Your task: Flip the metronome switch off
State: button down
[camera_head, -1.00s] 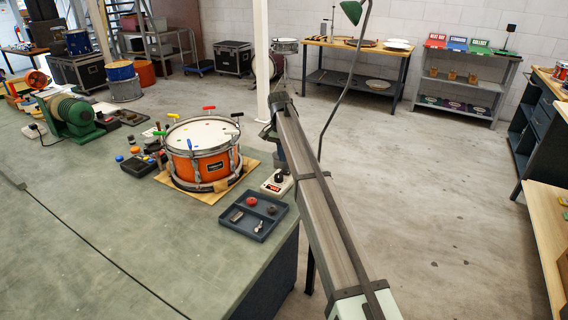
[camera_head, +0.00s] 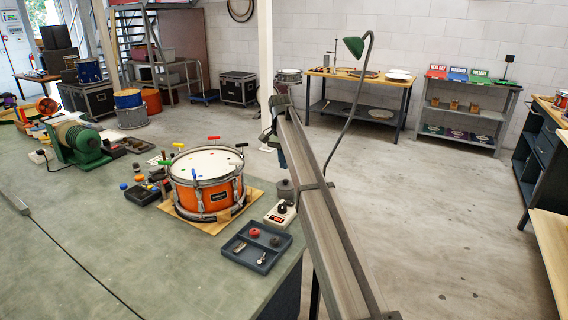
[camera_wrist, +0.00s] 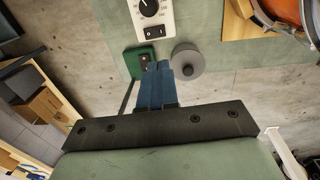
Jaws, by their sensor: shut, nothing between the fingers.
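The metronome (camera_head: 280,214) is a white box with a dark dial at the bench's right edge. In the wrist view the metronome (camera_wrist: 146,17) shows at the top, with its dial and a black rocker switch (camera_wrist: 153,31) below it; which way the rocker is tipped I cannot tell. My gripper (camera_wrist: 163,68) has its two blue fingers together, empty. In that picture the tips lie below the metronome, over the space between a green box and a grey cylinder. In the head view my gripper (camera_head: 275,145) hangs above and behind the metronome, partly hidden by my arm.
The green box (camera_wrist: 132,57) carries a small dark switch. The grey cylinder (camera_wrist: 187,66) has a knob on top. An orange drum (camera_head: 205,198) on a wooden board and a blue-grey parts tray (camera_head: 264,268) stand near the metronome. A lamp (camera_head: 354,46) rises behind my arm.

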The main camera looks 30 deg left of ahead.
aim_at(290, 203)
jog(key=shift+s+d+r+h, duration=0.1)
jog(key=shift+s+d+h, duration=0.2)
jog(key=shift+d, duration=0.4)
jog(key=f, duration=0.4)
jog(key=d+f, duration=0.1)
jog(key=f, duration=0.9)
jog(key=shift+d, duration=0.35)
jog(key=shift+d+f, duration=0.2)
jog(key=shift+f, duration=0.05)
jog(key=shift+a, duration=0.25)
